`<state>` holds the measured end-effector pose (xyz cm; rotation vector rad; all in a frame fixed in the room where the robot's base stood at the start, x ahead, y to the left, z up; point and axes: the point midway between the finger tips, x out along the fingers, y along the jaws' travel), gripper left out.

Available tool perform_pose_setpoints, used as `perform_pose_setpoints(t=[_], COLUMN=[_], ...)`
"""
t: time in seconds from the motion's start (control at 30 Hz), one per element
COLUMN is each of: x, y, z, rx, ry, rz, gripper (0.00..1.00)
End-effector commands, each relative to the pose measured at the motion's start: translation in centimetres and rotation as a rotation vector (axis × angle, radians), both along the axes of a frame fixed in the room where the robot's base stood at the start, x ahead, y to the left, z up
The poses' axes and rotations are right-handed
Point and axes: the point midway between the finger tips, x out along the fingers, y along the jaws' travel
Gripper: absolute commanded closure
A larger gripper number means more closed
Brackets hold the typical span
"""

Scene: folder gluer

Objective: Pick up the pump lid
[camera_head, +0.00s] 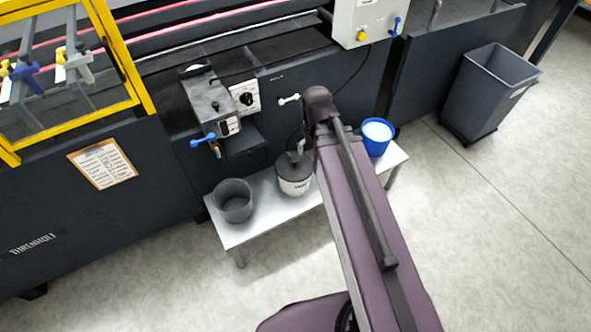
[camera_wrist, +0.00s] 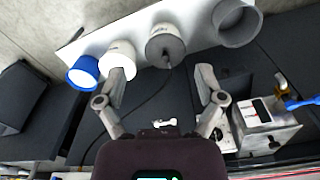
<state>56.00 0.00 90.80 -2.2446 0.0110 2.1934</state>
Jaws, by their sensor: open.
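The pump lid (camera_head: 292,171) is a dark grey round cover on a white bucket (camera_head: 296,187), on the low bench beside the machine. In the wrist view the grey lid (camera_wrist: 160,44) shows at the top centre, with a small dark fitting and a thin dark hose at its edge. My gripper (camera_wrist: 162,79) is open and empty, its two fingers spread wide on either side of the lid's place in the picture. The lid is apart from both fingers. In the head view my arm covers most of the gripper.
On the bench (camera_head: 240,232) stand an empty grey bucket (camera_head: 233,212) and a blue bucket (camera_head: 377,147) with white content. Another white bucket (camera_wrist: 117,50) stands between the blue one and the lidded one. The machine's grey box (camera_head: 208,103) juts out above. A bin (camera_head: 490,95) stands right.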

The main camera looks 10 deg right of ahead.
Motion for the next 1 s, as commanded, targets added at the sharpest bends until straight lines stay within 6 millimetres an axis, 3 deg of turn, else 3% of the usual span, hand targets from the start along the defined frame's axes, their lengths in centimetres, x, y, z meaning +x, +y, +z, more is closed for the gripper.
perform_pose_setpoints(t=[0.03,1.0], x=[1.0,17.5], y=[0.0,0.5], z=[-1.7,-20.7], rx=[-0.001,-0.008], ry=[-0.006,-0.183], rz=[-0.002,-0.051], gripper=[0.13,0.13])
